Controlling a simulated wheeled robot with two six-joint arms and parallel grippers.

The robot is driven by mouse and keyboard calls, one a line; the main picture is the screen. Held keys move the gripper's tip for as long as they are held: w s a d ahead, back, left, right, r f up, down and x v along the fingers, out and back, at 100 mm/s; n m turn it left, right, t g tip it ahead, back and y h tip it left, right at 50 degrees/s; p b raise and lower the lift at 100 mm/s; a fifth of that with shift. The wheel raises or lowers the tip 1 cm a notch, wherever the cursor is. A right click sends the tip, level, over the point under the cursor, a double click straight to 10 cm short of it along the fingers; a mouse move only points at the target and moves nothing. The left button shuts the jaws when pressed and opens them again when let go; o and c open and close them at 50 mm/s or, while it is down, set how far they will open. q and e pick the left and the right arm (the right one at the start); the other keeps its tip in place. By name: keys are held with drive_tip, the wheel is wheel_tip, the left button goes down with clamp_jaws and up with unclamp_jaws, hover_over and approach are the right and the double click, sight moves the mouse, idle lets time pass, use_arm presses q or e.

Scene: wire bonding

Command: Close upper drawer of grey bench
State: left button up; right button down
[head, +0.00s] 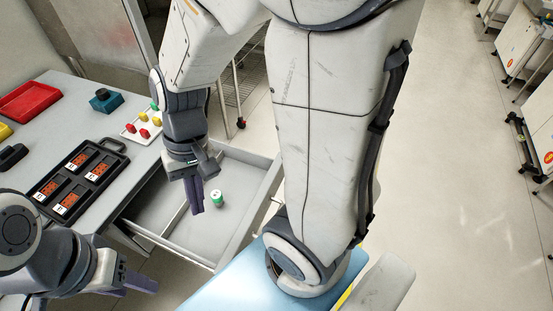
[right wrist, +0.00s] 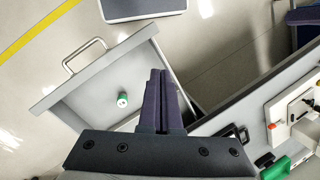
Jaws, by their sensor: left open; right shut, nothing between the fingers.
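The upper drawer (head: 180,222) of the grey bench (head: 110,220) is pulled out and open. It also shows in the right wrist view (right wrist: 82,99), with its bar handle (right wrist: 84,57) on the front panel. A green and white cylinder (head: 216,198) stands inside the drawer. My right gripper (head: 196,207) is shut and empty, pointing down over the open drawer. In the right wrist view its fingers (right wrist: 160,76) overlap the drawer's interior beside the cylinder; I cannot tell their height. My left gripper (head: 145,283) is open at the lower left, near the bench's front edge.
A light-blue surface (head: 215,290) lies near the drawer front. Open floor (head: 460,200) is at right.

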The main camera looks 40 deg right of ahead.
drive_tip(key=w+d+f+m+t+y+b, duration=0.2)
drive_tip(key=d+f+m, duration=0.3)
drive_tip(key=d+m, duration=0.3)
drive_tip(key=w+d+f+m+t+y+b, duration=0.15)
drive_tip(key=d+f+m, duration=0.25)
drive_tip(key=d+m, duration=0.4)
drive_tip(key=s+d+f+m+t+h+b, duration=0.1)
drive_tip(key=s+d+f+m+t, duration=0.1)
drive_tip(key=s+d+f+m, duration=0.3)
drive_tip(key=s+d+f+m+t+h+b, duration=0.1)
drive_tip(key=s+d+m+t, duration=0.1)
drive_tip(key=d+m, duration=0.35)
drive_tip(key=s+d+f+m+t+h+b, duration=0.1)
drive_tip(key=s+d+f+m+t, duration=0.15)
drive_tip(key=d, duration=0.55)
drive_tip(key=r+b+x, duration=0.1)
drive_tip(key=x, duration=1.1)
drive_tip(key=shift+w+a+f, duration=0.2)
drive_tip(key=shift+w+a, duration=0.3)
drive_tip(key=shift+w, duration=0.05)
